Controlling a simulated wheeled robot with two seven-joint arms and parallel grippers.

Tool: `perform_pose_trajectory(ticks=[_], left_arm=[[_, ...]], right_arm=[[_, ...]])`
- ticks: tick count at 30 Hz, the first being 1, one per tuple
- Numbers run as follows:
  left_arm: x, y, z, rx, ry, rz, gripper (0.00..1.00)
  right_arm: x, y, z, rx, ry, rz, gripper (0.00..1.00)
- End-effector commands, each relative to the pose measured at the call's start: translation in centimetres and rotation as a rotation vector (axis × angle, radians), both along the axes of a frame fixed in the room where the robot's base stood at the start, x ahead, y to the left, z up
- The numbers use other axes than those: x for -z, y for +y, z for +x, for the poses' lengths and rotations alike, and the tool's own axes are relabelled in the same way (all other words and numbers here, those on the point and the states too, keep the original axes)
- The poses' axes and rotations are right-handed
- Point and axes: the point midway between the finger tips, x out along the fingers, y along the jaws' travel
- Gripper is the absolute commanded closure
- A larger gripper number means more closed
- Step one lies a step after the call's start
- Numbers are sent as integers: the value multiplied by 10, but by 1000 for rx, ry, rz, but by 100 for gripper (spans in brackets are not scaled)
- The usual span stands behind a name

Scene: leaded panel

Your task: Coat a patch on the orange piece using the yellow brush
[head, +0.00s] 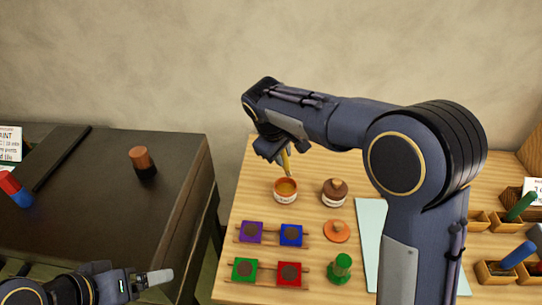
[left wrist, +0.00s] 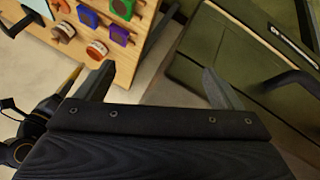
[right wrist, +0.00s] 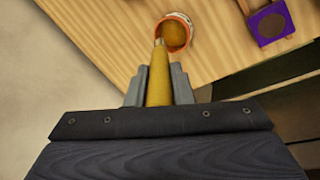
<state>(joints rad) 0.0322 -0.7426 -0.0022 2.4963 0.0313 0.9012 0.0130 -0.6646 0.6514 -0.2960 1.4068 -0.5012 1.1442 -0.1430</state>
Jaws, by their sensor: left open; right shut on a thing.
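The orange piece (head: 337,231) is a round disc lying on the wooden table, with a darker patch on top. The yellow brush (right wrist: 158,80) is in my right gripper (right wrist: 158,88), which is shut on its handle. In the head view the brush (head: 286,162) hangs down over an open jar (head: 286,189) with amber contents. In the right wrist view its tip end is over or in the jar (right wrist: 175,32); I cannot tell how deep. My left gripper (left wrist: 160,85) is open and empty, low at the left in the head view, away from the wooden table.
A brown-lidded jar (head: 335,192) stands beside the open jar. Purple (head: 251,232), blue (head: 291,235), green (head: 244,270) and red (head: 289,273) blocks sit on wooden rails. A green stamp-like piece (head: 341,268) and a pale board (head: 370,225) are nearby. A dark cabinet (head: 100,190) is left.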

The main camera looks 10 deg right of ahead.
Motion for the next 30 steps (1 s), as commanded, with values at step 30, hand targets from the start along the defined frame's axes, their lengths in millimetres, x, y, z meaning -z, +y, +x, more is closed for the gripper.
perform_pose_trajectory(ticks=[30], left_arm=[[51,0,0,0,0,0,11]], right_arm=[[61,-3,2,1,-3,-4,100]])
